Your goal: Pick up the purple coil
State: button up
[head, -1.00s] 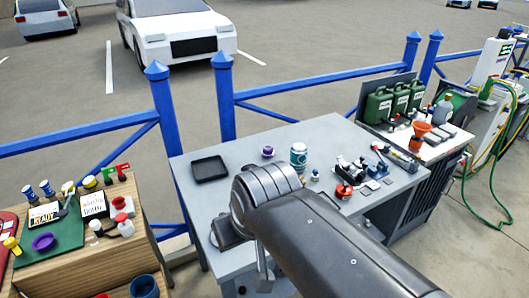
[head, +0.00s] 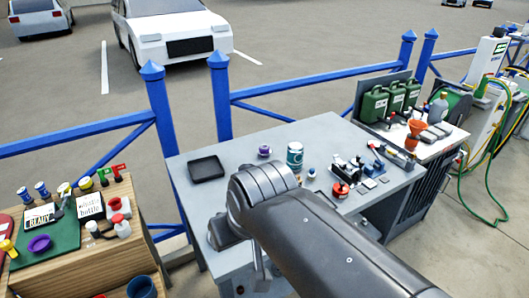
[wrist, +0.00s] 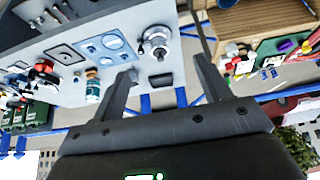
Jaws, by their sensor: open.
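Two purple things show in the head view, and I cannot tell for certain which is the coil. A round, ring-like purple one (head: 40,244) lies on the green mat of the wooden bench at left; a purple patch also shows on that bench in the wrist view (wrist: 286,46). A smaller purple piece (head: 264,151) stands on the grey table, right of the black tray. My gripper (wrist: 164,66) is open and empty in the wrist view, its fingers apart from both.
The grey table (head: 222,150) holds a black tray (head: 206,168), a teal-and-white can (head: 295,156), a red item (head: 340,190) and other small parts. The wooden bench (head: 75,272) is crowded with bottles and cards. Blue railings (head: 80,137) run behind both.

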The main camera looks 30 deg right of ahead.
jog(key=w+d+r+m, duration=0.15)
jog(key=w+r, duration=0.25)
jog(key=w, duration=0.4)
jog(key=m+g+h, duration=0.2)
jog(key=m+h, duration=0.1)
jog(key=m, duration=0.3)
send_over(264, 147)
jog(key=s+a, duration=0.3)
notch_tip(264, 147, down, 17)
jog(key=x, duration=0.6)
jog(key=shift+w+d, duration=0.15)
jog(key=shift+d, duration=0.05)
jog(key=shift+s+x, duration=0.2)
jog(key=shift+x, duration=2.55)
